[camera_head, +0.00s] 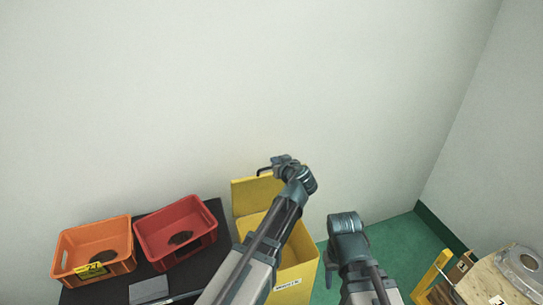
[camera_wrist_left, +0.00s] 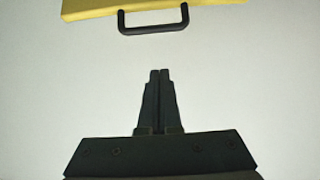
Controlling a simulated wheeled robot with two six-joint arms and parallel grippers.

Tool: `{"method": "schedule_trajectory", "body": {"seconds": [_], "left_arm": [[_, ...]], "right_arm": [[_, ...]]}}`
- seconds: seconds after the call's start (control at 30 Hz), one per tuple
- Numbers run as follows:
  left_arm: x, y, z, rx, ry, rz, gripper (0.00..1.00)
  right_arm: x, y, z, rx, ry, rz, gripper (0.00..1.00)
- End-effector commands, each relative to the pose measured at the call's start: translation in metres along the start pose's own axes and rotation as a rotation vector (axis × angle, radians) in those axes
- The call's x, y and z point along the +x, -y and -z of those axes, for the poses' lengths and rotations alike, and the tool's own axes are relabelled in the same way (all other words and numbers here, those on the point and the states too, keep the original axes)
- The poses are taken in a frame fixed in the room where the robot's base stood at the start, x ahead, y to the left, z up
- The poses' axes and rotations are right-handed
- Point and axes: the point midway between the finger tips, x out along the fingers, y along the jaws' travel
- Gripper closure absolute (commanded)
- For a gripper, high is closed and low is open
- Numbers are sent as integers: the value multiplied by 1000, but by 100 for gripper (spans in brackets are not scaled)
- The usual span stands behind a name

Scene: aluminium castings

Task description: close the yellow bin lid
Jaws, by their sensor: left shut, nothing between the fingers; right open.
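The yellow bin (camera_head: 297,279) stands on the floor right of the black table. Its yellow lid (camera_head: 244,196) is open, standing up at the back of the bin, partly hidden by my left arm. My left gripper (camera_head: 272,165) is by the lid's top edge; its fingers (camera_wrist_left: 160,72) are shut and empty. In the left wrist view the lid's edge (camera_wrist_left: 225,10) and its black handle (camera_wrist_left: 153,30) lie beyond the fingertips, with a visible gap in the picture. My right gripper (camera_head: 328,270) is low at the bin's right side, mostly hidden by its own wrist.
An orange crate (camera_head: 62,250) and a red crate (camera_head: 206,241) stand on the black table (camera_head: 218,216), each with a dark part inside. Green floor shows right of the bin.

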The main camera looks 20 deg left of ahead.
Motion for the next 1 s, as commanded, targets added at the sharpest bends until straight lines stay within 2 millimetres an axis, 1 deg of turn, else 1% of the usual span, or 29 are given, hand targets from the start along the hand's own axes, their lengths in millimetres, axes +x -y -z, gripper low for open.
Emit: {"method": "schedule_trajectory", "body": {"seconds": [0.17,0.27,0.37,0.57,0.83,0.87,0.9,1.0], "left_arm": [[3,0,-1,0,1,0,100],[9,-1,-2,0,1,0,100],[20,-1,-3,-1,2,0,100],[53,-2,-4,0,1,2,100],[109,-1,-4,0,2,2,100],[97,0,-13,2,2,-1,100],[90,1,-20,2,2,-2,100],[80,1,-29,2,2,-1,100]], "right_arm": [[2,0,0,0,0,0,50],[5,0,0,0,0,0,50],[10,1,1,0,0,0,50],[24,2,1,0,0,0,50],[46,4,3,0,0,0,50],[49,5,3,0,0,0,50],[52,5,3,0,0,0,50],[57,6,3,0,0,0,50]]}}
